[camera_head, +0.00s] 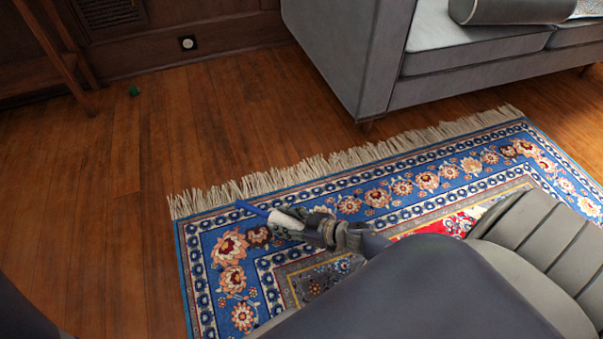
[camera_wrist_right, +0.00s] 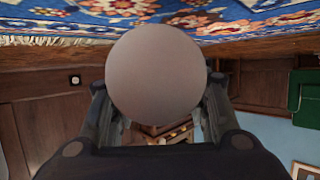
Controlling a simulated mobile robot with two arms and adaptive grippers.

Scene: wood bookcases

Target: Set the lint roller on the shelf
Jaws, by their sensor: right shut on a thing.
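The lint roller (camera_head: 287,219), with a white roll and a blue handle, is held in my right gripper (camera_head: 318,228), above the patterned rug. The fingers are closed around it, and the blue handle points to the left. In the right wrist view the pale round end of the lint roller (camera_wrist_right: 156,73) fills the middle, between the two dark fingers of my right gripper (camera_wrist_right: 158,105). My left gripper is out of the picture. No shelf surface can be clearly made out.
A blue rug (camera_head: 215,250) with a cream fringe covers the floor at the middle and right. A grey sofa (camera_head: 335,50) stands at the back. The wood floor at left is mostly clear.

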